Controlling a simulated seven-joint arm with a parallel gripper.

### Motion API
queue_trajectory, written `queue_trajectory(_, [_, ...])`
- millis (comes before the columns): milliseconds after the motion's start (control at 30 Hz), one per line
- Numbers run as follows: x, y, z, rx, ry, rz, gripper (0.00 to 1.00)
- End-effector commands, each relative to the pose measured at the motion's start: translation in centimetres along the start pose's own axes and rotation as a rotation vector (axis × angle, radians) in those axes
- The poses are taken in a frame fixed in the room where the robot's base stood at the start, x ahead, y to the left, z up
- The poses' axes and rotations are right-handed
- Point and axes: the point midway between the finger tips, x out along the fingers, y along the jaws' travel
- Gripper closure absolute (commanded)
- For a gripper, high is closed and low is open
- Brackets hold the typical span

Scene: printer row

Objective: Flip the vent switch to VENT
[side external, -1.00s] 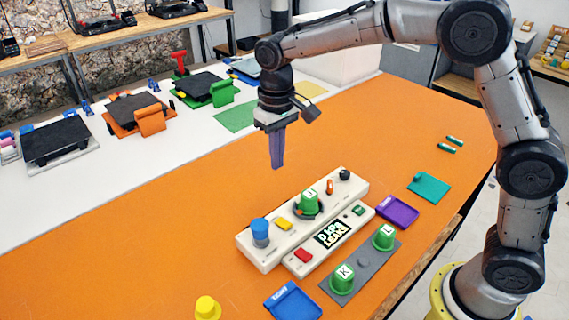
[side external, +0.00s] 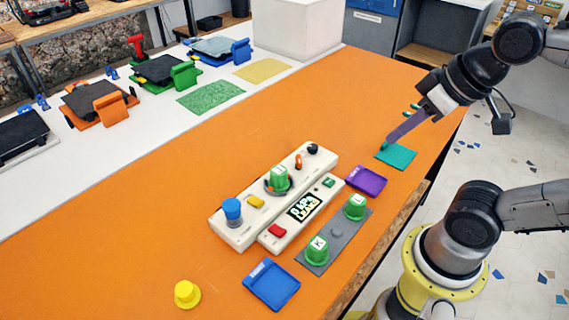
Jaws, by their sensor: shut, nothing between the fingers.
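My gripper (side external: 387,148) is shut and empty. Its purple fingers slant down to the left, with the tips at the small teal knob on the corner of a teal plate (side external: 398,157); whether they touch it I cannot tell. A white control panel (side external: 228,232) lies left of the gripper. It carries a small orange lever (side external: 298,161), a black knob (side external: 313,148), a green K-type cap (side external: 279,179) in a dark ring, a yellow button (side external: 255,201) and a blue knob (side external: 232,209). No VENT lettering is readable, so I cannot tell which control is the vent switch.
A purple tray (side external: 366,181) lies between panel and teal plate. A grey strip (side external: 337,233) with green caps and a blue tray (side external: 271,286) lie in front. A yellow cap (side external: 187,294) stands at front left. The orange table (side external: 130,235) is largely clear behind and left.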

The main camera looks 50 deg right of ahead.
Motion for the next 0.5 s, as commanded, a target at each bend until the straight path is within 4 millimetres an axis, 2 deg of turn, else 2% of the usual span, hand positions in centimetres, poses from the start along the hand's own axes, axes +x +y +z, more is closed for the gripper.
queue_trajectory(67, [0.9, 0.1, 1.3, -0.022, -0.017, 0.001, 0.98])
queue_trajectory(133, [1.5, 0.1, 1.8, -0.036, -0.026, 0.001, 0.86])
queue_trajectory(200, [1.3, 0.1, 1.4, -0.028, -0.017, 0.0, 0.73])
queue_trajectory(267, [0.5, 0.0, 0.4, -0.007, 0.002, -0.001, 0.62])
queue_trajectory(400, [-0.6, -0.5, -3.2, 0.039, -0.01, -0.006, 0.4])
queue_trajectory(500, [-0.4, -1.1, -6.1, 0.057, -0.041, -0.012, 0.4])
